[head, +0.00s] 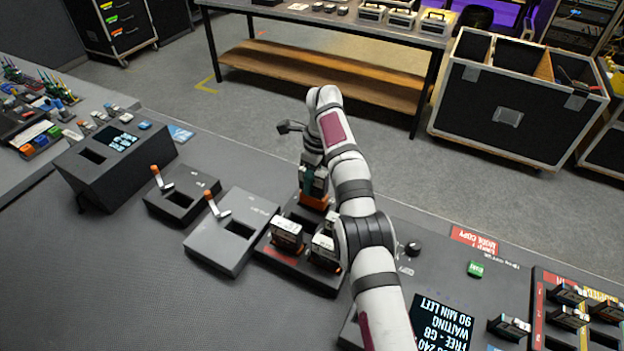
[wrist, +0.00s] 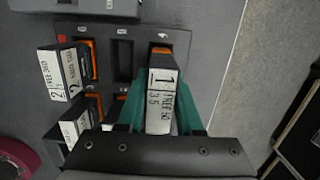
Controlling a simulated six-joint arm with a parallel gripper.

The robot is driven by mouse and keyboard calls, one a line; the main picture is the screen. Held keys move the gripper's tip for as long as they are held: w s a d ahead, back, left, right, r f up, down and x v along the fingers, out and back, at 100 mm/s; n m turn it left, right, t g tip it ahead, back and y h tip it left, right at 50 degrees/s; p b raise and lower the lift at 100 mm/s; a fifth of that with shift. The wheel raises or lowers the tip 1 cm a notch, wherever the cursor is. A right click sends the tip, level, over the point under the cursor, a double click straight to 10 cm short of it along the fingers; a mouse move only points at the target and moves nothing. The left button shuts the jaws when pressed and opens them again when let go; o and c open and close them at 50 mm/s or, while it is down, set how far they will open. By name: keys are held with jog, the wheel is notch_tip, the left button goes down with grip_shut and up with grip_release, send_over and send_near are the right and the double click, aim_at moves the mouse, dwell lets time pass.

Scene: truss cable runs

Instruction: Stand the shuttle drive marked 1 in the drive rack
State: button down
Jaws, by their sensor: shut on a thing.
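My gripper (head: 313,180) is shut on the drive marked 1 (wrist: 161,85), its green fingers on both sides of it. The drive is upright, with its white label showing 1 in the wrist view. Its orange lower part (head: 314,202) shows under the fingers in the head view. It is at the far slot of a dark slotted rack (head: 274,254); I cannot tell how deep it sits. Two other drives, one marked 2 (wrist: 57,76), stand in this rack, the second (wrist: 77,125) partly behind my gripper. An empty slot (wrist: 122,60) lies beside the held drive.
Left of the rack are a grey slotted box (head: 220,250) and a dark one (head: 178,205), each with an orange-tipped lever. At right are a screen (head: 440,325) and a red-edged tray (head: 543,290) with several drives. A loose drive (head: 508,326) stands beside the tray.

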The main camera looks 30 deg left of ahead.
jog(key=shift+f, duration=2)
dwell(1.5)
jog(key=shift+c, duration=0.8)
grip_release()
